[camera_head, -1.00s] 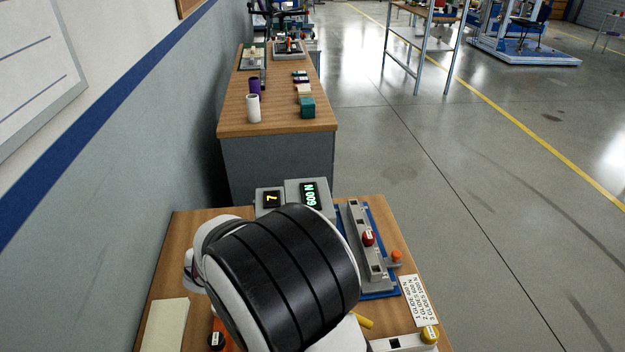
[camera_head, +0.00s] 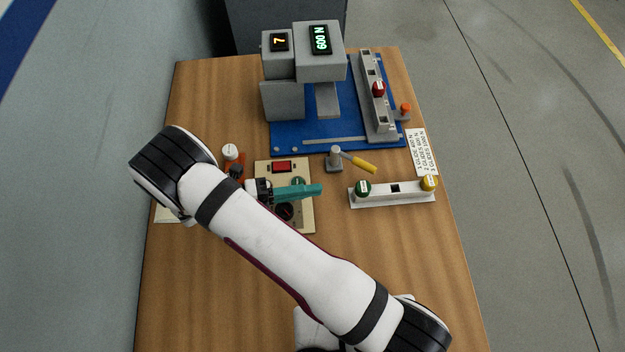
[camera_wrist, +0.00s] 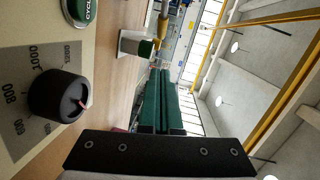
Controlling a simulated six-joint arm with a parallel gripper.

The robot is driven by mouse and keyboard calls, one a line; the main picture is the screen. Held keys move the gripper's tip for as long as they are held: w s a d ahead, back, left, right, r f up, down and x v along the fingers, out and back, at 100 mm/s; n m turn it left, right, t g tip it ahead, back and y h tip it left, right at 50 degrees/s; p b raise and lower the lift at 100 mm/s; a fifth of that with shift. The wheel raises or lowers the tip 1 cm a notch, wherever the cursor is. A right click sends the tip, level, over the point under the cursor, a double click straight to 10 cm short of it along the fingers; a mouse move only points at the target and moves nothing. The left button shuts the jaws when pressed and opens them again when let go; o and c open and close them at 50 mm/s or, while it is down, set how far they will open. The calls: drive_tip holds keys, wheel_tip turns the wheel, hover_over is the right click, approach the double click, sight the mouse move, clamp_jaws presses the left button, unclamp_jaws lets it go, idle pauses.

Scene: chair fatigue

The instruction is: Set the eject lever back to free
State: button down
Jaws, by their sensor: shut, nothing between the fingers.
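A lever with a yellow handle (camera_head: 358,162) sits on a small grey post (camera_head: 335,160) at the front edge of the blue base plate. Its handle points right and slightly toward me. I cannot read a label on it, so I cannot tell whether it is the eject lever. My gripper (camera_head: 318,190) has teal fingers, shut and empty. It is over the beige control panel (camera_head: 305,222), left of and nearer than the yellow handle, apart from it. In the wrist view the shut fingers (camera_wrist: 160,75) point away from the panel.
The panel has a red switch (camera_head: 282,167) and a black dial (camera_wrist: 58,97). A white rack (camera_head: 393,199) holds green (camera_head: 363,188) and yellow (camera_head: 429,183) knobs. A grey rail with a red knob (camera_head: 378,89) and an orange knob (camera_head: 405,108) stand behind.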

sight(362, 166)
drive_tip(key=d, duration=0.4)
drive_tip(key=w+d+f, duration=0.1)
drive_tip(key=d, duration=0.2)
drive_tip(key=shift+w+d, duration=0.1)
drive_tip(key=shift+w+d+f, duration=0.15)
drive_tip(key=shift+w+d, duration=0.2)
drive_tip(key=shift+w, duration=0.2)
drive_tip(key=shift+w+d+f, duration=0.15)
drive_tip(key=shift+w+d, duration=0.2)
drive_tip(key=shift+w, duration=0.15)
drive_tip(key=shift+w+d, duration=0.25)
drive_tip(key=shift+w, duration=0.1)
drive_tip(key=shift+w+d+n+t, duration=0.15)
drive_tip(key=shift+d+n+t, duration=0.2)
drive_tip(key=shift+n+t, duration=0.4)
drive_tip(key=n+t, duration=0.1)
drive_tip(key=d+n+t+y, duration=0.1)
drive_tip(key=t, duration=0.1)
drive_tip(key=w+n+t+y, duration=0.1)
drive_tip(key=shift+d+t, duration=0.35)
drive_tip(key=shift+d, duration=0.05)
drive_tip(key=shift+w+d, duration=0.75)
drive_tip(key=shift+w, duration=0.3)
drive_tip(key=shift+w, duration=0.1)
